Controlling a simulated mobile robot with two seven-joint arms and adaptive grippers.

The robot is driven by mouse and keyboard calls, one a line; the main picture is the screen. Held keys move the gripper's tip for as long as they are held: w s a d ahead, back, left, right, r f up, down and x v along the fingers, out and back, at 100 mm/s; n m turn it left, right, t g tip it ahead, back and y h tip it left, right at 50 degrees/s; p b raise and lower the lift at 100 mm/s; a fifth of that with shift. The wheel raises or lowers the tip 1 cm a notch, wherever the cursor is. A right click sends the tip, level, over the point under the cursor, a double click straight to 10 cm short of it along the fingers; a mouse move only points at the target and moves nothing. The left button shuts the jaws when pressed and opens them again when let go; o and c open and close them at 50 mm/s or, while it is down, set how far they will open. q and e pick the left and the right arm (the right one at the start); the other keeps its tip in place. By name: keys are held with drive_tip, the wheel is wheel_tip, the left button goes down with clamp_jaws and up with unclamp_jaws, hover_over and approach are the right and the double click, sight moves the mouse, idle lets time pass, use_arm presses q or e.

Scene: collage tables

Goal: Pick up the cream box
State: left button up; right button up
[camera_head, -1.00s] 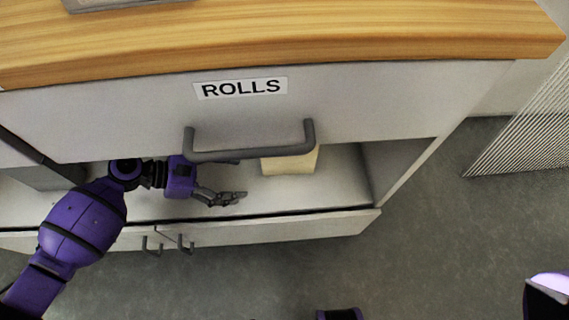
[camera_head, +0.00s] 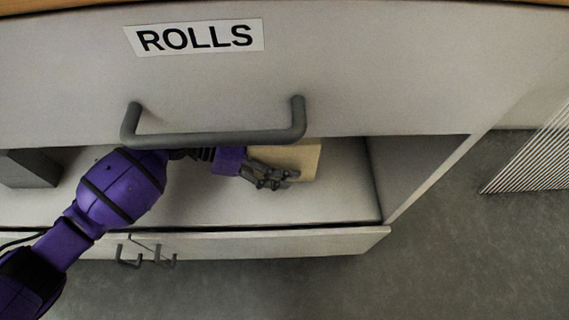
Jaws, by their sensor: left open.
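The cream box (camera_head: 309,160) stands on the shelf of the open compartment under the drawer labelled ROLLS. Its upper part is hidden by the drawer front and its left part by my left gripper. My left gripper (camera_head: 285,179) reaches into the compartment from the left and is open. Its fingers overlap the front left of the box in the picture; I cannot tell whether they touch it. My right gripper is not in view.
The ROLLS drawer front (camera_head: 370,75) with its grey bar handle (camera_head: 215,138) hangs over the compartment. A dark grey block (camera_head: 28,168) stands at the shelf's left. The shelf (camera_head: 335,205) is bare in front of the box. Lower door handles (camera_head: 130,255) stick out below.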

use_arm(q)
drive_tip(key=shift+d, duration=0.15)
drive_tip(key=c, duration=1.3)
drive_tip(key=shift+c, duration=0.4)
